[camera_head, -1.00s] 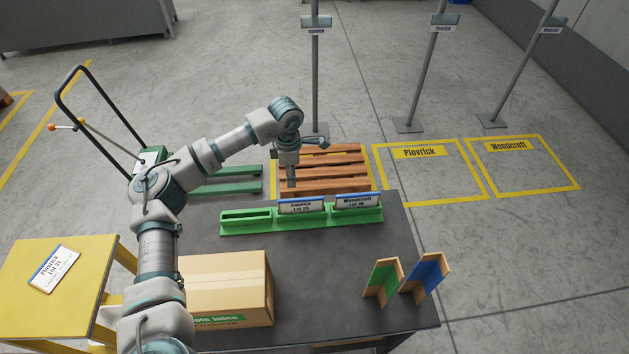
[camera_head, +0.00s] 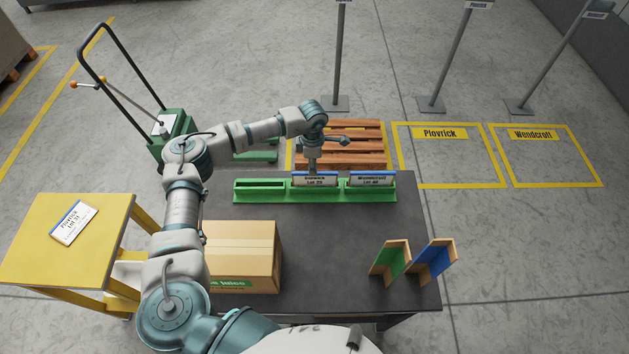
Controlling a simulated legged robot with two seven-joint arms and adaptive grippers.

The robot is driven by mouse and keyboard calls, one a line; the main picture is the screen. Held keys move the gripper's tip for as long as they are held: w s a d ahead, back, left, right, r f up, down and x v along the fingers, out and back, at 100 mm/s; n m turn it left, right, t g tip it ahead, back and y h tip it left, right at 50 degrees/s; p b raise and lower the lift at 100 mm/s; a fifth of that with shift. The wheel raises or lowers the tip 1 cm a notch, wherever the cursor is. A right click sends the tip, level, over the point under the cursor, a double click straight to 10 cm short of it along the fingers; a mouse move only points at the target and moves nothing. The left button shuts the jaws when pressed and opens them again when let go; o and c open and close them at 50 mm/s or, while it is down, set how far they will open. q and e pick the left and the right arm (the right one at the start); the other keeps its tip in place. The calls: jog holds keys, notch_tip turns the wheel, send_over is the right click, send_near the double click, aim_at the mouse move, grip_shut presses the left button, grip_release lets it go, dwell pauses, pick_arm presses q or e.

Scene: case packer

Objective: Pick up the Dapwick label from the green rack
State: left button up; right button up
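The green rack (camera_head: 270,196) stands at the back of the dark table. Two white labels with blue top edges stand upright in it. The left one (camera_head: 315,181) has a blurred first line, which may read Dapwick, above a lot number. The right one (camera_head: 371,181) reads Wendcroft. The rack's left slot is empty. My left gripper (camera_head: 313,168) points down just behind the top edge of the left label. Its fingertips are small and partly hidden by the label, so whether it touches or grips is not clear. My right gripper is not in view.
A cardboard juice box (camera_head: 240,255) sits on the table (camera_head: 330,250) under my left arm. Green and blue angled holders (camera_head: 395,260) stand at the right. A yellow stand (camera_head: 40,250) holds a Plovrick label (camera_head: 73,223). A wooden pallet (camera_head: 350,150) lies beyond the table.

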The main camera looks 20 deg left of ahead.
aim_at(315, 181)
pick_arm(q)
jog(key=f, duration=0.4)
jog(key=shift+w+d+f, duration=0.15)
jog(key=shift+d+f, duration=0.2)
jog(key=shift+f, duration=0.05)
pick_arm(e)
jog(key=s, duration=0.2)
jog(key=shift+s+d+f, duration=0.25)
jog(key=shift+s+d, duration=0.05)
pick_arm(q)
grip_shut()
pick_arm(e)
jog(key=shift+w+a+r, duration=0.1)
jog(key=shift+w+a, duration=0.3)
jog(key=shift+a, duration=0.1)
